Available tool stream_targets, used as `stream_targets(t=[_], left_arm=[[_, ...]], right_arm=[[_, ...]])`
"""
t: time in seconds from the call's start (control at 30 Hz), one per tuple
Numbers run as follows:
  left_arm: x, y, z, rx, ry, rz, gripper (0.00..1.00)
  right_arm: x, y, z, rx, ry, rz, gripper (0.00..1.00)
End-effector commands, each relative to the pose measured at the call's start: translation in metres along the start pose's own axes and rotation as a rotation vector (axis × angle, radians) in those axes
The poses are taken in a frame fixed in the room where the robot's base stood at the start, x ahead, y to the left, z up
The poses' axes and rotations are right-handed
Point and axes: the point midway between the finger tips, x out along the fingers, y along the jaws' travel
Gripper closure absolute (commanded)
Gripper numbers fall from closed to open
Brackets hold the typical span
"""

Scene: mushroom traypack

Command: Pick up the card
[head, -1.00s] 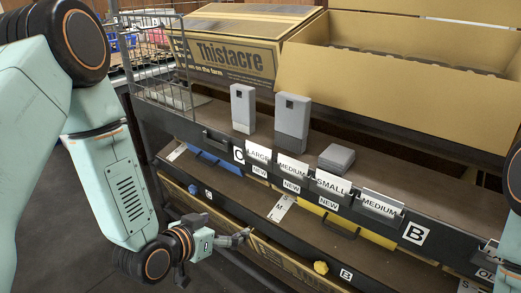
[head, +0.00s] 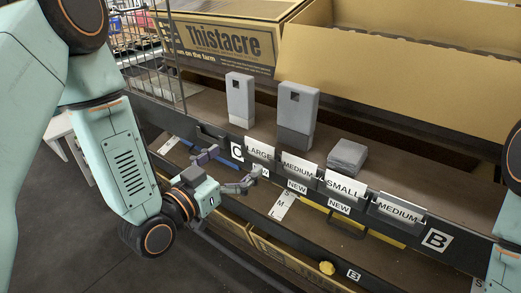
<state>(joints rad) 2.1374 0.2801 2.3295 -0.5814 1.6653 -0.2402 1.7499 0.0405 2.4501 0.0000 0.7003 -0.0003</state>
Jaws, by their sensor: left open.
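Several white size cards stand in holders along the shelf's front edge: a LARGE card (head: 259,149), a MEDIUM card (head: 299,167), a SMALL card (head: 343,187) and another MEDIUM card (head: 399,211) at the right. The pictures do not show which one the task means. My left gripper (head: 234,166) is open and empty, its fingers spread just in front of and below the LARGE card. One finger partly covers the NEW label under that card. My right gripper is out of view.
Two grey upright boxes (head: 240,100) (head: 297,115) and a low grey stack (head: 346,157) stand on the shelf behind the cards. A Thistacre carton (head: 229,42) and an open cardboard box (head: 400,75) are behind. A wire basket (head: 150,55) is at left. A lower shelf runs underneath.

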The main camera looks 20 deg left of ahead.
Motion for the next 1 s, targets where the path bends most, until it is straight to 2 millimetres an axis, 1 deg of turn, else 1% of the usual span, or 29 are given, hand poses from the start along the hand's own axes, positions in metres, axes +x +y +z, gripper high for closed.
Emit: stream_targets(t=[0.1, 0.27, 0.43, 0.5, 0.6, 0.7, 0.87, 0.9, 1.0], left_arm=[[0.012, 0.001, 0.001, 0.004, 0.001, 0.003, 0.0], [0.027, 0.002, 0.003, 0.003, 0.001, 0.004, 0.0], [0.051, 0.003, 0.006, 0.004, 0.003, 0.005, 0.0], [0.061, 0.002, 0.006, 0.003, 0.002, 0.003, 0.0], [0.071, 0.001, 0.005, 0.001, 0.001, 0.003, 0.0], [0.074, 0.0, 0.004, -0.001, 0.0, 0.001, 0.0], [0.074, -0.001, 0.004, -0.001, -0.001, 0.0, 0.0], [0.074, -0.001, 0.004, -0.001, 0.0, 0.001, 0.01], [0.074, -0.001, 0.004, -0.001, 0.0, 0.001, 0.09]], right_arm=[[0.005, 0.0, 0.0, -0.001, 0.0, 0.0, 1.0], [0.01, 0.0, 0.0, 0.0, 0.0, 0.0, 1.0], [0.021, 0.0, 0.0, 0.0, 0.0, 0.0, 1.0], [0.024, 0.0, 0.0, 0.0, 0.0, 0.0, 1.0], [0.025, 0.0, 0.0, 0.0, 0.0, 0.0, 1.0], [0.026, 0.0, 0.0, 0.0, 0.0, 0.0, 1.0], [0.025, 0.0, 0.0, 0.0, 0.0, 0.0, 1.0], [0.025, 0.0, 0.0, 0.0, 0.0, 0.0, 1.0], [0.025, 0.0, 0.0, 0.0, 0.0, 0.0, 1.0]])
